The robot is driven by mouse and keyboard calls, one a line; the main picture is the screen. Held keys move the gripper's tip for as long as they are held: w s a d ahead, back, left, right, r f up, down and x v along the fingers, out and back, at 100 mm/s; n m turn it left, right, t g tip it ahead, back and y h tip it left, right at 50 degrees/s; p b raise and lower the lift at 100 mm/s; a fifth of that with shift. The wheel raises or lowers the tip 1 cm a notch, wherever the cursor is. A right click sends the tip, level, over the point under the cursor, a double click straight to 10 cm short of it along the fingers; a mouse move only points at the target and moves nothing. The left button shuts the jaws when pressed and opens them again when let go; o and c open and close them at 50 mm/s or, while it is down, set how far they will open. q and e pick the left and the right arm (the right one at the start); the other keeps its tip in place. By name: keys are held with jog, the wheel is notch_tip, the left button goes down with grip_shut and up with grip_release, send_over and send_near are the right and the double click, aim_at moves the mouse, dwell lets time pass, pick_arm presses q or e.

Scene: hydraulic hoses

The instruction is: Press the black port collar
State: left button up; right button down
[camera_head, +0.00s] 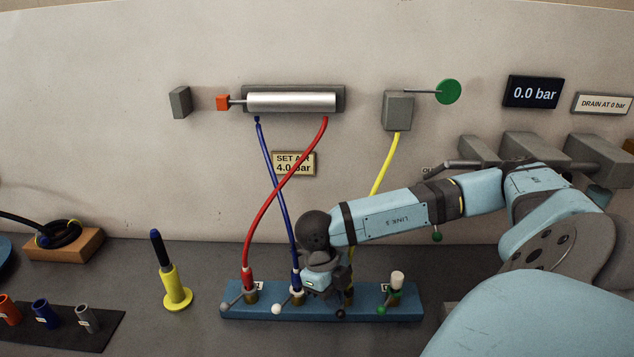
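A blue port block (385,312) lies on the bench, with a row of ports and small ball-ended levers. A red hose (257,220) and a blue hose (277,198) run down to its left ports. The black-ball lever (341,313) marks a port further right, largely hidden by my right gripper and wrist. The black collar itself cannot be made out clearly. My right gripper (328,282) is low over the block, between the blue hose's port and that port; its fingers are too hidden to show open or shut, or any contact. My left gripper is not in view.
A yellow hose (385,163) passes behind my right arm, its lower end mostly hidden. A white-capped port (397,280) with a green lever is on the right. A yellow stand (176,286) and a rack of coloured sockets (88,335) are left. The gauge (533,92) reads 0.0 bar.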

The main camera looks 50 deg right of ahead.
jog(key=shift+s+n, duration=0.3)
jog(key=shift+n, duration=0.2)
dwell(0.4)
jog(key=shift+w+d+b, duration=0.3)
jog(key=shift+w+b, duration=0.15)
jog(key=shift+w, duration=0.35)
